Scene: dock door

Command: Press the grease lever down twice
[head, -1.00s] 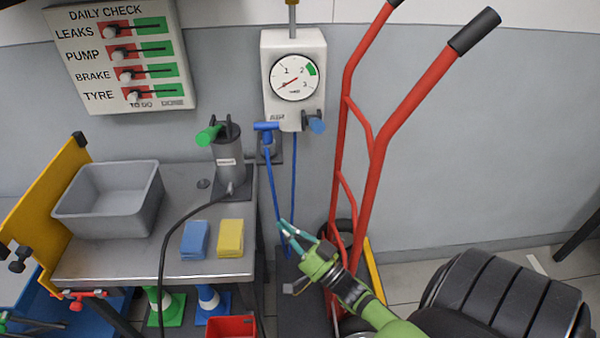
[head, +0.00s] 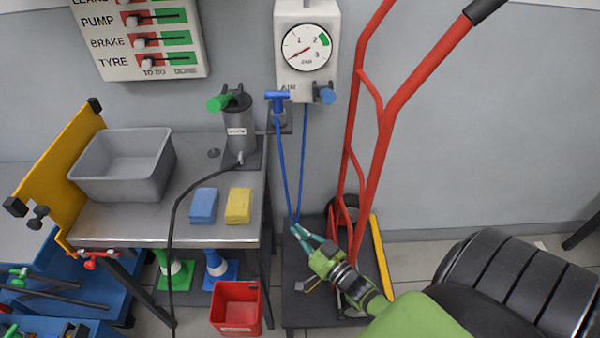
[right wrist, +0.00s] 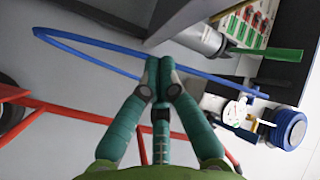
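The grease pump is a grey cylinder (head: 238,132) at the back right corner of the metal bench. Its lever with a green handle (head: 222,102) sticks out to the left at the top, raised. The green handle also shows in the right wrist view (right wrist: 268,53), at the upper right. My right gripper (head: 300,232) is right of the bench's front corner, below and apart from the lever. Its teal fingertips are together in the right wrist view (right wrist: 159,68), with nothing visible between them. My left gripper is not in view.
A blue hose (head: 281,170) hangs from the air gauge box (head: 306,75) close to my right fingers. A red hand truck (head: 385,130) stands to the right. The bench (head: 130,228) holds a grey bin (head: 120,185), a blue sponge (head: 203,206) and a yellow sponge (head: 238,206).

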